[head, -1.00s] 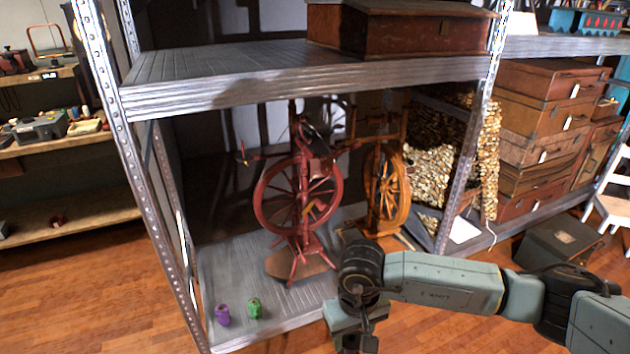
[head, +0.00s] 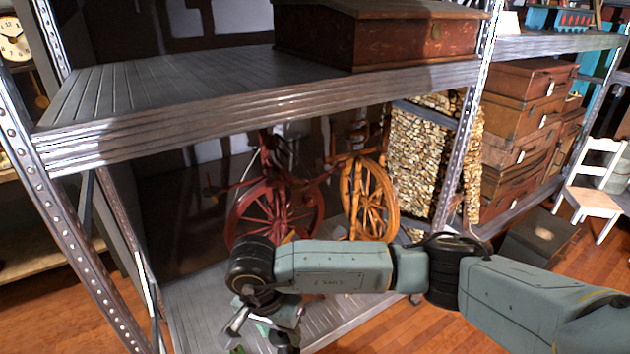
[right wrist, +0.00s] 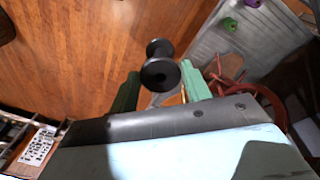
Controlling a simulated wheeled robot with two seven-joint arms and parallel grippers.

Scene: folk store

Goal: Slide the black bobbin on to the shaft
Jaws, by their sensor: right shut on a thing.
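The black bobbin (right wrist: 162,66) shows in the right wrist view between the green fingers of my right gripper (right wrist: 162,88), which is shut on it. In the head view my right gripper (head: 262,328) hangs low at the front of the lower shelf, and the bobbin cannot be made out there. A red spinning wheel (head: 240,218) stands on that shelf behind my right arm, its lower part hidden. An orange-brown spinning wheel (head: 368,195) stands to its right. I cannot make out the shaft clearly. My left gripper is not in view.
A green bobbin (right wrist: 229,24) and a purple bobbin lie on the lower metal shelf (right wrist: 205,45). The upper shelf (head: 150,95) overhangs the wheels, and a metal post (head: 50,190) stands at left. Stacked suitcases (head: 515,120) and a white chair (head: 595,190) are at right.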

